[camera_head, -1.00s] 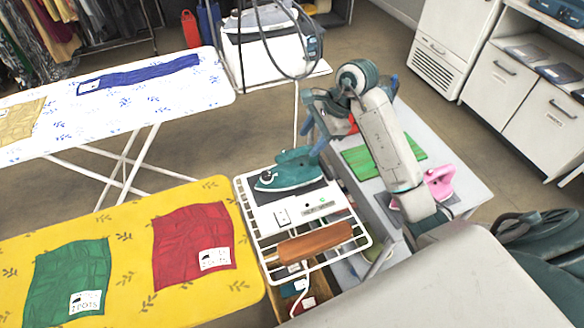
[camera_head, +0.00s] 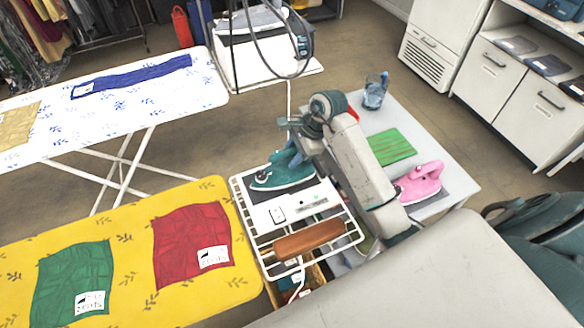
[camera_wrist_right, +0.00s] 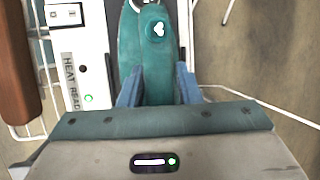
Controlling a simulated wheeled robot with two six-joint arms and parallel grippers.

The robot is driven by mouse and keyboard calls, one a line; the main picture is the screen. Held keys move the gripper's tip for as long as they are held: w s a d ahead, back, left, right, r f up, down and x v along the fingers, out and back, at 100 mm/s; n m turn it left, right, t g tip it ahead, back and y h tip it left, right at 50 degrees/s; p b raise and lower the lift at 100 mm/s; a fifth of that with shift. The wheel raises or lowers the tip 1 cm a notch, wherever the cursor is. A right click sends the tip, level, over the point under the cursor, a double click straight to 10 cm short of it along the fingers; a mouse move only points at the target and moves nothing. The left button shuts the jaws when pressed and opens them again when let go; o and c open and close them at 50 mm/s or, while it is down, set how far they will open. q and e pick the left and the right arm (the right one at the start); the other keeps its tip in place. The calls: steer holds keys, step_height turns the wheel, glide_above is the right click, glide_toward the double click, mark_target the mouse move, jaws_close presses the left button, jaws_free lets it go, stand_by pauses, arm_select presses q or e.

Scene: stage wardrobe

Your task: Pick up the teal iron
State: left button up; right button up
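The teal iron (camera_head: 284,176) lies on the metal plate of a white wire rack, its nose toward the left in the head view. My right gripper (camera_head: 296,158) reaches the iron's rear end from the right and partly hides it. In the right wrist view my right gripper (camera_wrist_right: 159,86) has its two blue fingers apart, one on each side of the teal iron (camera_wrist_right: 157,35). Whether the fingers touch it cannot be made out. My left gripper is not in view.
The white rack (camera_head: 262,247) has a "HEAT READY" panel and a brown wooden bar (camera_head: 308,238) in front. A pink iron (camera_head: 420,183), green striped cloth (camera_head: 391,146) and glass jug (camera_head: 375,92) sit on the right table. A yellow ironing board (camera_head: 130,240) lies left.

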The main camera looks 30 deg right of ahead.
mark_target(293, 148)
jaws_close()
steer(key=shift+r, duration=0.2)
steer(key=shift+r+b, duration=0.5)
steer(key=shift+b, duration=0.05)
step_height(293, 148, up, 2)
steer(key=shift+s+d+r+b, duration=0.1)
steer(key=shift+d+b, duration=0.05)
steer(key=shift+b, duration=0.5)
steer(key=s+d+b, duration=0.2)
steer(key=s+d, duration=0.2)
steer(key=s, duration=0.2)
steer(key=s+d+r+b, duration=0.1)
steer(key=s+d+b, duration=0.1)
steer(key=s+d, duration=0.2)
steer(key=s, duration=0.3)
steer(key=shift+d+r+b, duration=0.25)
steer(key=shift+b, duration=0.1)
steer(key=shift+s, duration=0.1)
